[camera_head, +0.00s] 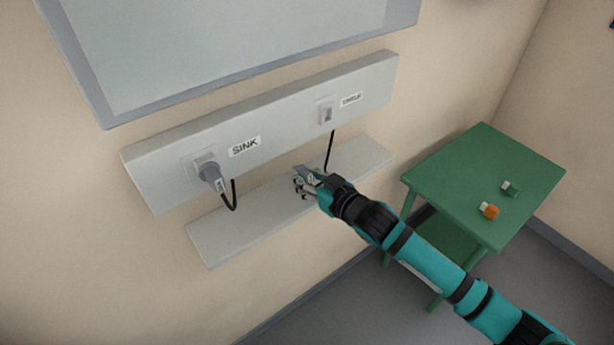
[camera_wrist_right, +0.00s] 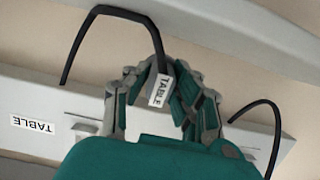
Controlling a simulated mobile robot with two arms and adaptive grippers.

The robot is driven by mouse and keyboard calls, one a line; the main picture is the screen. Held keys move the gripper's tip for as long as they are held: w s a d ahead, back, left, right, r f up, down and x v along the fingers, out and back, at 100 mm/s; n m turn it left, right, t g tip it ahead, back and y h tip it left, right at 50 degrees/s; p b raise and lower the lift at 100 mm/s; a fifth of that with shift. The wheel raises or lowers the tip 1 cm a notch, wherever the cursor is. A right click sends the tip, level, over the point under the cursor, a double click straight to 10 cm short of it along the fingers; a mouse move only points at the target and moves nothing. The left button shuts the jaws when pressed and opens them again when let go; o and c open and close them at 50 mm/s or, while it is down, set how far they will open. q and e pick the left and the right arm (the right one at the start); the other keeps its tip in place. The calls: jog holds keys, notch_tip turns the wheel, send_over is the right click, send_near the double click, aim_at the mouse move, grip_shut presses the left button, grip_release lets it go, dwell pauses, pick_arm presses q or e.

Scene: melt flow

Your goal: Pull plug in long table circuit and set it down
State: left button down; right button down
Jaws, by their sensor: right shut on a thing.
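My right gripper (camera_head: 304,184) reaches in from the lower right over the pale lower ledge (camera_head: 240,225), below the right-hand socket. It is shut on a plug with a white tag reading TABLE (camera_wrist_right: 160,90), seen between the fingers in the wrist view; the fingers hide much of it. A black cord (camera_wrist_right: 90,25) arcs from it. The right-hand socket (camera_head: 326,113) on the wall panel looks empty, with a label (camera_head: 352,99) too small to read in the head view; a TABLE label (camera_wrist_right: 34,124) shows in the wrist view. My left gripper is not in view.
A grey plug (camera_head: 211,175) sits in the left socket beside the SINK label (camera_head: 244,146), its cord hanging down. A green table (camera_head: 470,170) at right holds small orange (camera_head: 489,210) and green (camera_head: 511,189) items. The ledge is bare left of my gripper.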

jog(key=shift+f+b, duration=0.3)
jog(key=shift+f, duration=0.3)
jog(key=shift+f, duration=0.35)
dwell(0.5)
jog(key=c, duration=1)
grip_release()
jog(key=shift+c, duration=0.2)
jog(key=shift+s, duration=0.1)
jog(key=v, duration=1.2)
